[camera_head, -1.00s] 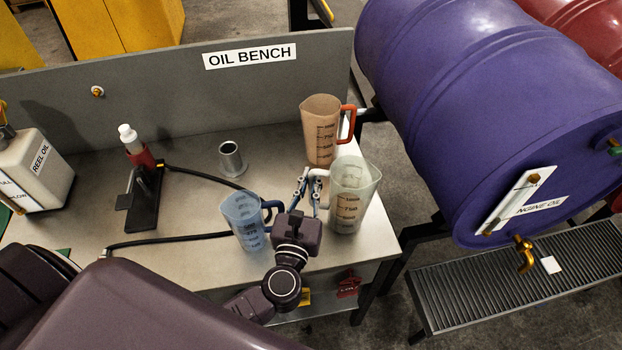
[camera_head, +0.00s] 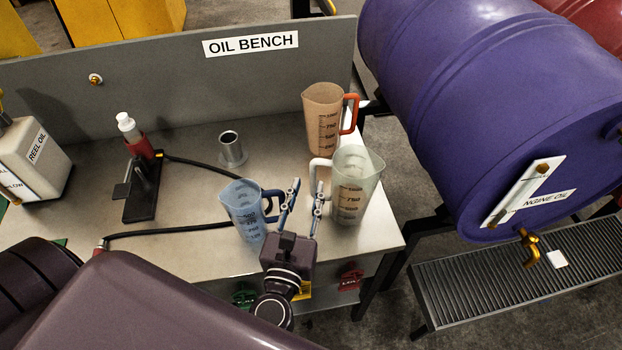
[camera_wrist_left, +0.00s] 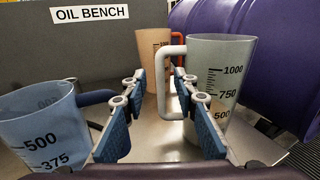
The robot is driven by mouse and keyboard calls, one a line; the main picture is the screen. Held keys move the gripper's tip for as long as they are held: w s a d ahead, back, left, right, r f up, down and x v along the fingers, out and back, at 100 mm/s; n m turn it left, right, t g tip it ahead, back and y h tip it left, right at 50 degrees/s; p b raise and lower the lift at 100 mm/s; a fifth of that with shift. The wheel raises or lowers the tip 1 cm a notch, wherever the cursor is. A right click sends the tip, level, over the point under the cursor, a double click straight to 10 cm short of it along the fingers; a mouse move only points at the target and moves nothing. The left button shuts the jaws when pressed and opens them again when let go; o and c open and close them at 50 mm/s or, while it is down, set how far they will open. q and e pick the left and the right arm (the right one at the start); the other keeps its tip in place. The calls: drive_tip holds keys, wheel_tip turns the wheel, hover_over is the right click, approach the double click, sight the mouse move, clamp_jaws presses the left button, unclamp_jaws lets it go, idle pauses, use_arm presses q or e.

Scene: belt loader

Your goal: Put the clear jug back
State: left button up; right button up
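The clear jug (camera_head: 352,190) stands upright on the right front part of the bench, its pale handle pointing left. It also shows in the left wrist view (camera_wrist_left: 220,85). My left gripper (camera_head: 306,184) is open and empty, between the blue jug (camera_head: 242,212) and the clear jug. In the left wrist view its fingers (camera_wrist_left: 160,92) are spread wide; the right finger is close to the clear jug's handle, and I cannot tell whether they touch. The amber jug (camera_head: 322,122) with an orange handle stands behind the clear jug. My right gripper is not in view.
The bench top (camera_head: 190,225) holds a metal cup (camera_head: 231,150), a black stand with a red-and-white bottle (camera_head: 138,140) and a black hose. A white reel oil container (camera_head: 35,160) stands at left. A purple drum (camera_head: 500,100) lies to the right, above a grated step (camera_head: 510,275).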

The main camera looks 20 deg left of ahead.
use_arm(q)
drive_tip(key=s, duration=0.2)
drive_tip(key=s+d+b, duration=0.1)
drive_tip(key=s, duration=0.2)
drive_tip(key=shift+s+b, duration=0.1)
drive_tip(key=shift+b, duration=0.2)
